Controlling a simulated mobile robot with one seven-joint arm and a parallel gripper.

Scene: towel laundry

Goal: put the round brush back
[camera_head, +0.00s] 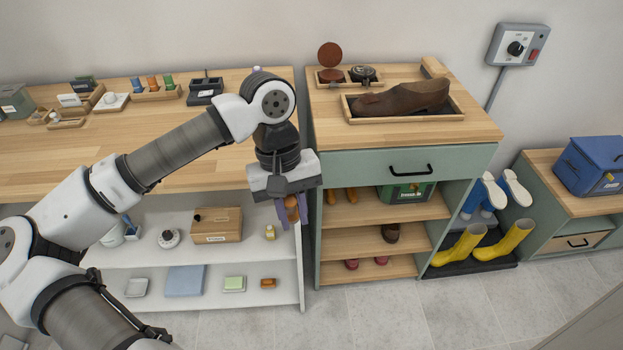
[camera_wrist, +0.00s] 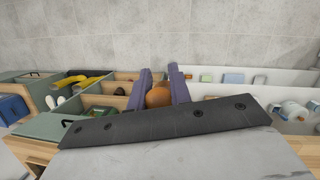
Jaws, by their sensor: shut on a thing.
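My gripper (camera_head: 290,212) hangs in front of the gap between the white shelf unit and the green cabinet, pointing down, below the height of the worktops. Its purple fingers are shut on a rounded orange-brown thing, which looks like the round brush (camera_head: 291,203). In the wrist view the brush (camera_wrist: 158,97) shows between the two fingers (camera_wrist: 161,85), partly hidden by the dark gripper body. A small wooden tray (camera_head: 317,80) at the back of the green cabinet top holds an open brown tin (camera_head: 332,75) and a dark round tin (camera_head: 363,73).
A brown shoe (camera_head: 400,98) lies in a larger wooden tray (camera_head: 458,113) on the green cabinet (camera_head: 340,167). Its drawer is shut; shoes and a green box (camera_head: 406,193) stand on shelves below. The floor in front is clear.

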